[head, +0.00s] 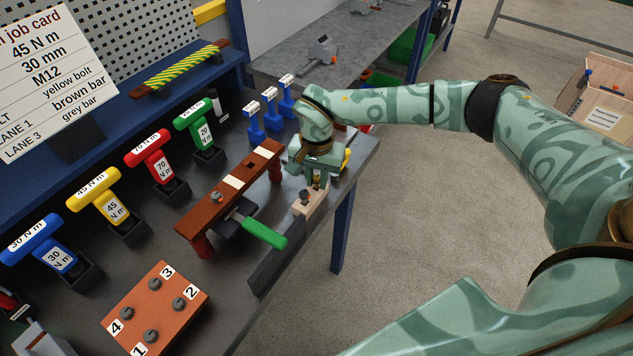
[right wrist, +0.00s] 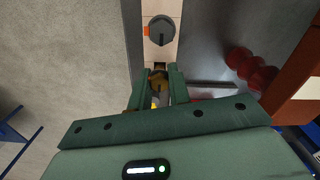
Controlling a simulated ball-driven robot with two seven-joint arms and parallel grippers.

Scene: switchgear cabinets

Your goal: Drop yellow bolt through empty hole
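A brown bar (head: 201,210) with white bands lies raised on red supports. A grey bolt (head: 217,197) sits in its near part, and a dark spot that looks like an empty hole (head: 251,164) shows between the bands. My right gripper (head: 317,184) is over the pale wooden strip (head: 306,210) right of the bar. In the right wrist view, its fingers (right wrist: 159,80) stand on both sides of a brownish-yellow bolt (right wrist: 157,76). Whether they press on it is unclear. A grey bolt (right wrist: 161,30) stands farther along the strip. My left gripper is not in view.
A green-handled tool (head: 262,233) sticks out from under the bar. Coloured T-handled tools (head: 155,157) stand on the left. A numbered brown block (head: 134,297) with bolts is at the front. A dark bar (head: 272,272) lies near the bench edge.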

